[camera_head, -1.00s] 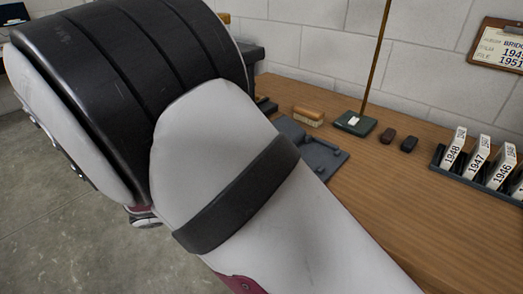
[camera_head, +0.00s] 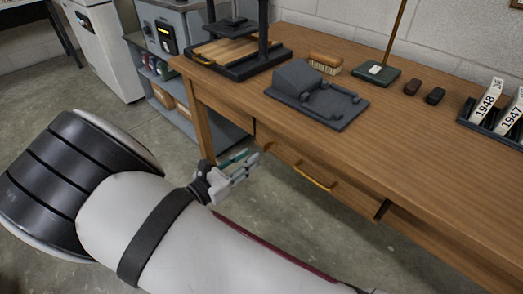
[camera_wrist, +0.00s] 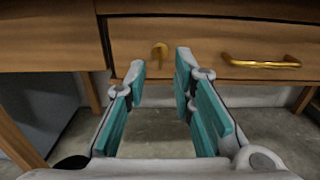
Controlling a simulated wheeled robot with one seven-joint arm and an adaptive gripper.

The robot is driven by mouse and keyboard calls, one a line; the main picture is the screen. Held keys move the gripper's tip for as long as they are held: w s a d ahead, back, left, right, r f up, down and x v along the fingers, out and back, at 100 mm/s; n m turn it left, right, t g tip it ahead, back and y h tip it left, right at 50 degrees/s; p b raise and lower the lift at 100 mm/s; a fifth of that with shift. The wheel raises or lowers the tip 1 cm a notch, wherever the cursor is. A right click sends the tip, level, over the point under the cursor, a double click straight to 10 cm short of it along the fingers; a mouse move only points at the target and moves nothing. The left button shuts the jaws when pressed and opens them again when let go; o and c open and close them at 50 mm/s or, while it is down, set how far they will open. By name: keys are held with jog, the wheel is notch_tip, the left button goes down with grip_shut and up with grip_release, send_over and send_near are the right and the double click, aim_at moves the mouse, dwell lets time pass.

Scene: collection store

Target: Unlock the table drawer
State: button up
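The table drawer (camera_head: 297,166) is set in the front of the wooden table and looks closed; its front fills the upper part of the wrist view (camera_wrist: 205,42). A brass key or lock piece (camera_wrist: 160,52) sits on the left part of the drawer front. A brass handle (camera_head: 314,178) is to its right; it also shows in the wrist view (camera_wrist: 262,62). My gripper (camera_wrist: 160,64) is open and empty in front of the drawer. The brass piece appears between its fingertips, with no contact visible. The gripper also shows in the head view (camera_head: 254,163).
On the wooden table (camera_head: 365,125) are a grey metal device (camera_head: 315,95), a brush (camera_head: 325,63), a green-based stand (camera_head: 377,73), two small dark blocks and a rack of year cards (camera_head: 490,115). A press stands at the table's left end (camera_head: 240,65). Floor at left is clear.

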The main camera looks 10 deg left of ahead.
jog(key=b+x, duration=0.1)
jog(key=x, duration=0.5)
grip_shut()
